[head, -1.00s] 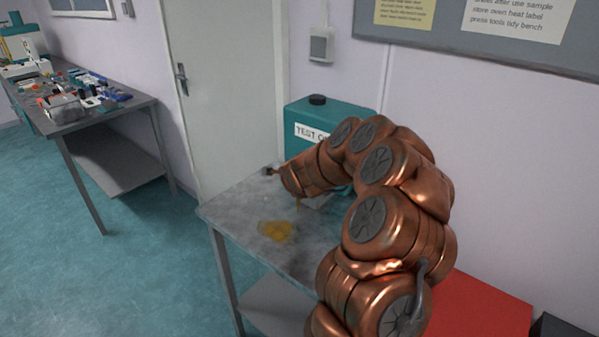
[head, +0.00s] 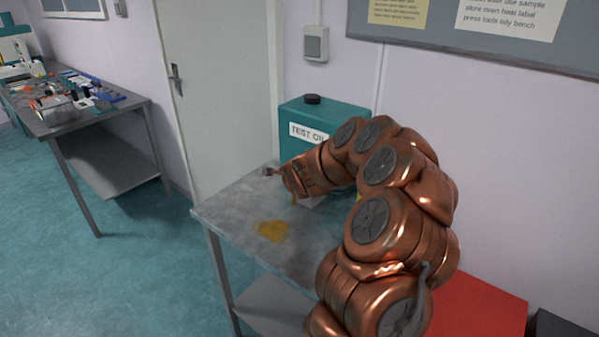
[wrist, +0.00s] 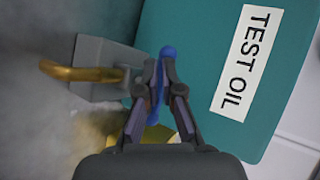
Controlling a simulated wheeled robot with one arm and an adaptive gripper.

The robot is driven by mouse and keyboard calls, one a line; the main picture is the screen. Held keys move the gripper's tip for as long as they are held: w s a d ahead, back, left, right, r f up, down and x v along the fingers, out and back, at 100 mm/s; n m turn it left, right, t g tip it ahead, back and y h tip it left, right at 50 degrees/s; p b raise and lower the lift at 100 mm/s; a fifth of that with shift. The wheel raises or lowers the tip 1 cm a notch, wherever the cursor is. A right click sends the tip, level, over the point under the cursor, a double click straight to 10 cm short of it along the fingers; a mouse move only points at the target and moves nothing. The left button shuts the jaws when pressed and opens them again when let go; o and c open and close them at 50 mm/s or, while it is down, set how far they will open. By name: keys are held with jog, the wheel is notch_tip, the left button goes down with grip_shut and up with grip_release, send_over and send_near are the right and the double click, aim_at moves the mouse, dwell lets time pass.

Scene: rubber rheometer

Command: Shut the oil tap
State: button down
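The teal oil container (head: 292,116), labelled TEST OIL, stands at the back of the grey bench; my arm hides its lower part in the head view. In the wrist view, the container (wrist: 200,40) fills the right side. A brass spout (wrist: 80,73) sticks out left from a grey block (wrist: 100,55). The blue tap handle (wrist: 167,53) lies between the fingers of my gripper (wrist: 160,72), which look closed on it. In the head view my gripper (head: 269,170) is small, in front of the container.
A yellow oil puddle (head: 271,231) lies on the grey bench (head: 225,205), whose front left is otherwise clear. A red surface (head: 485,305) is at the lower right. A cluttered table (head: 60,128) stands left, beyond the door (head: 215,85).

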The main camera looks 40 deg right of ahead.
jog(key=s+a+r, duration=0.1)
jog(key=a+r, duration=0.1)
jog(key=a, duration=0.4)
jog(key=s+a+r+b, duration=0.1)
jog(key=s+a+r, duration=0.1)
jog(key=a, duration=0.4)
jog(key=shift+a+r, duration=0.15)
jog(key=shift+r, duration=0.4)
jog(key=shift+s, duration=0.1)
